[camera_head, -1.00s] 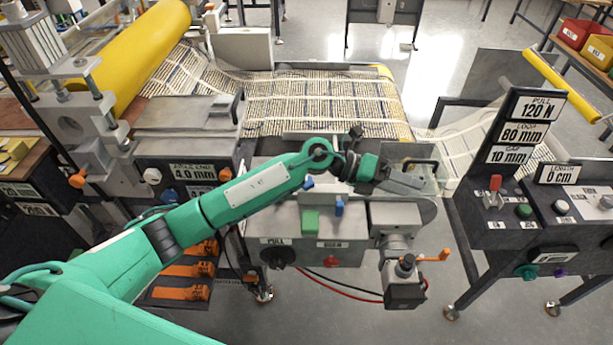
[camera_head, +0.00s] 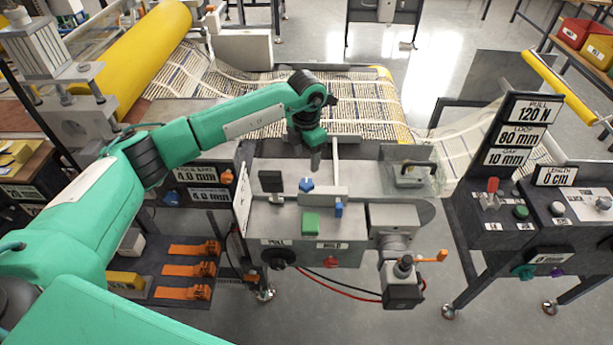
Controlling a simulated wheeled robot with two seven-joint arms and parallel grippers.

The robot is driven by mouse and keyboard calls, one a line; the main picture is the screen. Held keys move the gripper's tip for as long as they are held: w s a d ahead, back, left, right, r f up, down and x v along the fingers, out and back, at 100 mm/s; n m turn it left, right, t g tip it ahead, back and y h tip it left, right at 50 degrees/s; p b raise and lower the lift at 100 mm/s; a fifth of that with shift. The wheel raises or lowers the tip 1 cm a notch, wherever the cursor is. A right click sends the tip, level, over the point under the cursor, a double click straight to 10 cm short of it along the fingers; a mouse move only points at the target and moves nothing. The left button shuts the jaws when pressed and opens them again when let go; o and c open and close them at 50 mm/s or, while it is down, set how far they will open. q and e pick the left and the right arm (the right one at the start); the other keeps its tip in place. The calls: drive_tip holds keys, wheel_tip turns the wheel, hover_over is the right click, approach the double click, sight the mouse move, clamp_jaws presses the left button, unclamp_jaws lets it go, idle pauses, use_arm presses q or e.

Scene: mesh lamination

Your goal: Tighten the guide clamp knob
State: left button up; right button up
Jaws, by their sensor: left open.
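My left gripper (camera_head: 316,158) points down over the back part of the grey machine table (camera_head: 350,232), just in front of the patterned mesh. It is open, and nothing shows between its fingers. A blue star-shaped knob (camera_head: 306,184) sits on the table just below and in front of the gripper, apart from it. A black-topped clamp or handle (camera_head: 271,182) stands to its left, and a small blue block (camera_head: 338,210) to its right. No label shows which one is the guide clamp knob. My right gripper is out of view.
A green block (camera_head: 310,223) sits at the table's front. A black knob (camera_head: 278,258) and a red knob (camera_head: 331,262) are on the front face. A clear guard with a black handle (camera_head: 415,170) stands at right. The patterned mesh (camera_head: 365,100) runs behind.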

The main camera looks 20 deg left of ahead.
sight(306, 182)
use_arm(q)
wheel_tip(306, 182, down, 10)
drive_tip(key=p, duration=0.2)
drive_tip(key=shift+r+p, duration=0.15)
drive_tip(key=shift+p, duration=0.25)
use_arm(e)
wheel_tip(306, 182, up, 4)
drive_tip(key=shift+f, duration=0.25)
use_arm(q)
drive_tip(key=shift+c, duration=0.4)
